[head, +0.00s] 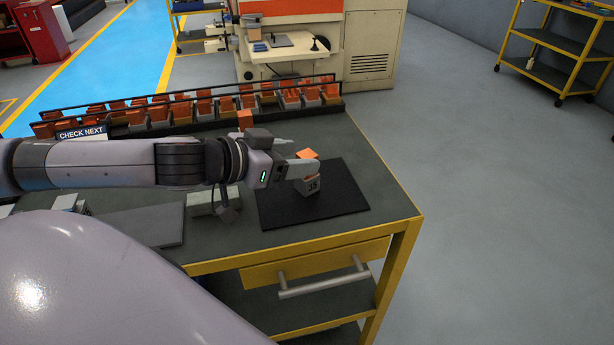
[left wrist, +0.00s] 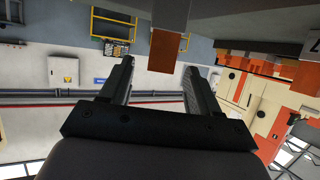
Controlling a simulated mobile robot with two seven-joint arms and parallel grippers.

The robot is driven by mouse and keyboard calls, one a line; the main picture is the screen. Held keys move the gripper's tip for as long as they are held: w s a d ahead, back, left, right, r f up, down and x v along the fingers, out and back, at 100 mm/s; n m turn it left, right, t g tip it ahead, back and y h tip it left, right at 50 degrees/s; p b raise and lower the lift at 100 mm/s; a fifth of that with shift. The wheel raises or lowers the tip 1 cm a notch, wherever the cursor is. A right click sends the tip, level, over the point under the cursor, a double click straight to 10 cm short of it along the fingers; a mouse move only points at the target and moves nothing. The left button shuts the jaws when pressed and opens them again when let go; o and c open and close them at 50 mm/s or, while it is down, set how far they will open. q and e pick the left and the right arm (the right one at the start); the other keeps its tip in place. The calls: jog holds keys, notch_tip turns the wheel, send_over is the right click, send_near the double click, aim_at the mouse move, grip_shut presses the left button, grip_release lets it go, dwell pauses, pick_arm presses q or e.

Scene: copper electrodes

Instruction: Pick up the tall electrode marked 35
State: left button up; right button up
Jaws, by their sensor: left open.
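The tall electrode marked 35 (head: 313,187) stands upright on a black mat (head: 345,200), with an orange copper top and a grey base bearing the number. My left gripper (head: 304,158) is level with its upper part, and the near finger covers some of it. In the left wrist view, my gripper (left wrist: 158,66) is open, its two fingers apart. The electrode's copper block (left wrist: 165,50) shows upside down between the lines of the fingertips. I cannot tell whether the fingers touch it. My right gripper is not in view.
A long black rack (head: 215,122) of several copper electrodes runs along the table's back, with a CHECK NEXT sign (head: 82,133). Another orange block (head: 245,119) shows behind my arm. A grey plate (head: 150,225) lies left of the mat. The table's right side is clear.

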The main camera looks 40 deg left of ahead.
aim_at(307, 154)
pick_arm(q)
jog(key=shift+r+p+x, duration=0.25)
jog(key=shift+p+x, duration=0.2)
jog(key=shift+x, duration=2.2)
jog(key=shift+f, duration=0.1)
grip_shut()
